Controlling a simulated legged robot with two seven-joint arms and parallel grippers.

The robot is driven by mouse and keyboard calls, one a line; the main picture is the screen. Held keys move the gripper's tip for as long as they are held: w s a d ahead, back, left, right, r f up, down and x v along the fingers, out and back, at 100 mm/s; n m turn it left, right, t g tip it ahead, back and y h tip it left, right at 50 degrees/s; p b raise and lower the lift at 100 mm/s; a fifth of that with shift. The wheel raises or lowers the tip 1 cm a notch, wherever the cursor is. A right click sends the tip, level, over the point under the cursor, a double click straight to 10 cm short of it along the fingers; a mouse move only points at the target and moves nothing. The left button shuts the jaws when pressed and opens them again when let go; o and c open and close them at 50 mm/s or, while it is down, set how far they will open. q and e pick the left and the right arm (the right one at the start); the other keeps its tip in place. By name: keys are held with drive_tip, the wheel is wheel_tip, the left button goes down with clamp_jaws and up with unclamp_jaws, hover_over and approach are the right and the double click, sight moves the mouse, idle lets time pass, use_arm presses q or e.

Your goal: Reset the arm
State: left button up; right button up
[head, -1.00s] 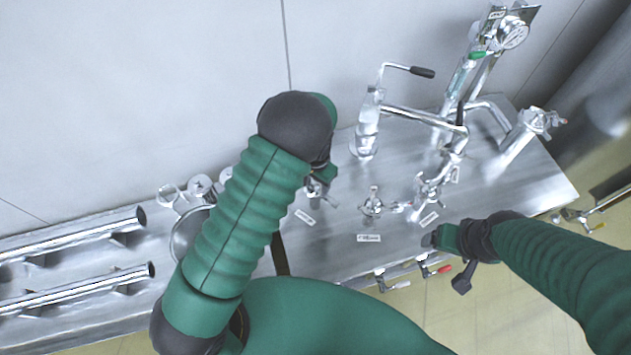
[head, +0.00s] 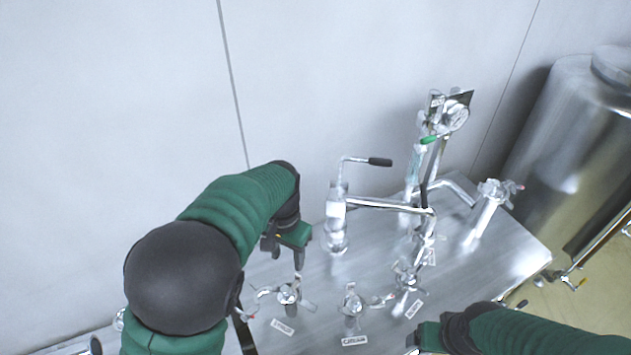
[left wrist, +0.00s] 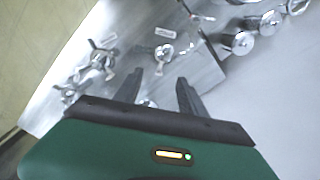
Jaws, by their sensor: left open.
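My left arm comes in from the left in the head view, bent, with its black elbow cap close to the camera. My left gripper (head: 286,258) points down above the steel table, over the left valve (head: 287,294). In the left wrist view the two dark fingers of the gripper (left wrist: 158,88) are apart with nothing held between them. A small shiny fitting shows beyond the fingers; whether they touch it is unclear. My right gripper (head: 418,338) is at the bottom right, low by the table's front side; its fingers do not show clearly.
The steel table (head: 480,275) holds a middle valve (head: 352,304), a right valve (head: 408,278), small labels and a lever pipe (head: 337,215). A gauge post (head: 440,125) stands behind. A large steel tank (head: 575,140) is at the right. The wall behind is bare.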

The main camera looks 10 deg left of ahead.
use_arm(q)
drive_tip(key=s+a+f+n+t+b, duration=0.1)
drive_tip(key=s+a+f+n+b, duration=0.1)
drive_tip(key=s+f+b, duration=0.3)
drive_tip(key=s+a+f+n+t+b, duration=0.1)
drive_tip(key=s+a+f+b, duration=0.3)
drive_tip(key=s+f, duration=0.5)
drive_tip(key=shift+s+f+n+t+b, duration=0.3)
drive_tip(key=shift+n+b, duration=0.2)
drive_tip(key=shift+b, duration=0.4)
use_arm(e)
drive_tip(key=s+x, duration=0.2)
drive_tip(key=x, duration=0.8)
drive_tip(key=shift+f, duration=0.65)
use_arm(q)
drive_tip(key=shift+a, duration=0.35)
use_arm(e)
drive_tip(key=shift+s+a+r, duration=0.1)
drive_tip(key=shift+s+a, duration=0.1)
drive_tip(key=shift+a, duration=0.15)
use_arm(q)
drive_tip(key=shift+d, duration=0.15)
use_arm(e)
drive_tip(key=shift+d, duration=0.15)
drive_tip(key=shift+c, duration=0.2)
